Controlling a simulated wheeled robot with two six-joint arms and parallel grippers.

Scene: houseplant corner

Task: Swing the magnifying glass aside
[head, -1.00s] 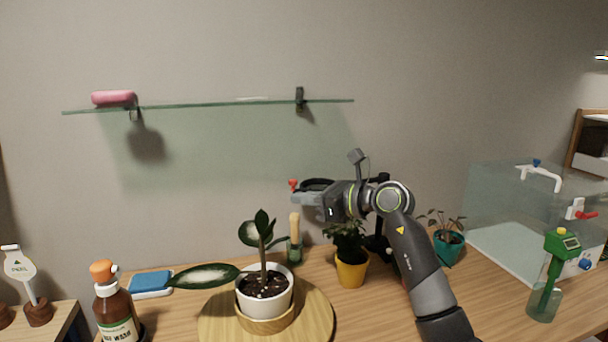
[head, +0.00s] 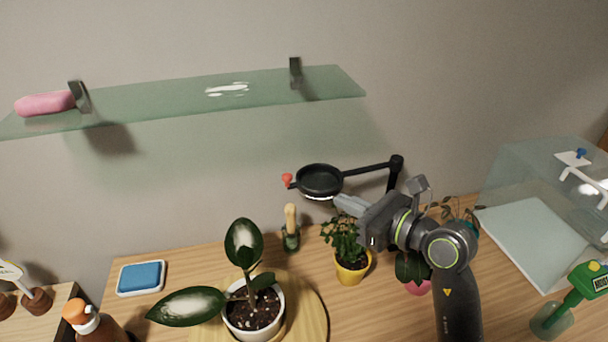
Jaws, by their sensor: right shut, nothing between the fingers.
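The magnifying glass (head: 320,181) has a round black-rimmed head with a red knob (head: 287,180) on its left side. Its black arm (head: 368,169) runs right to a black post (head: 395,172), whose lower part is hidden behind my right arm. The head hangs above and behind the potted plants. My right gripper (head: 343,203) is shut and empty, just below and right of the round head; I cannot tell whether it touches the rim. My left gripper is not in view.
A yellow pot (head: 352,271) stands below my right gripper, with a pink pot (head: 418,288) partly hidden by my arm. A large-leaved plant in a white pot (head: 254,325) stands on a round wooden board (head: 312,318). A glass tank (head: 535,235) is at right; a glass shelf (head: 190,98) is above.

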